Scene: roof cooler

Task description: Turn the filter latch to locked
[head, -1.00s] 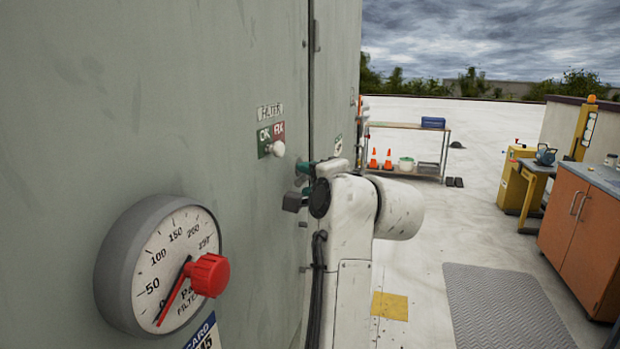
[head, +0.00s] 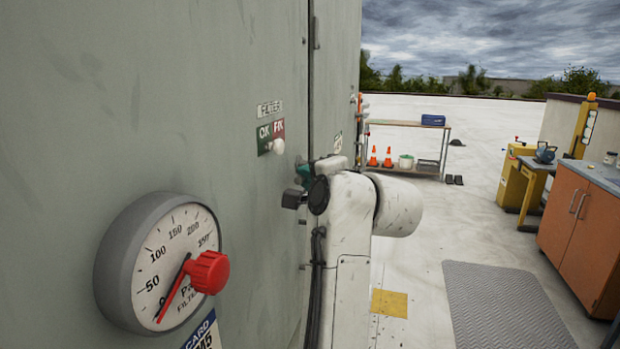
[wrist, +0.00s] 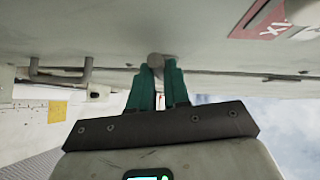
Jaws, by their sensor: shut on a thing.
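My gripper (wrist: 160,78) has two green fingers, closed in the wrist view on a small grey rounded piece that looks like the filter latch (wrist: 155,59) on the cabinet face. The fingers hide much of this piece, so I cannot tell which way it is turned. In the head view my gripper (head: 303,172) is at the cabinet by the door seam, right of and below the OK/FIX plate. My own wrist hides the latch there.
The green and red OK/FIX plate (head: 270,136) with a white knob (head: 278,146) is close by. A gauge (head: 165,262) with a red knob (head: 209,272) sticks out at lower left. A bar handle (wrist: 62,74) juts from the cabinet. Open roof floor lies right.

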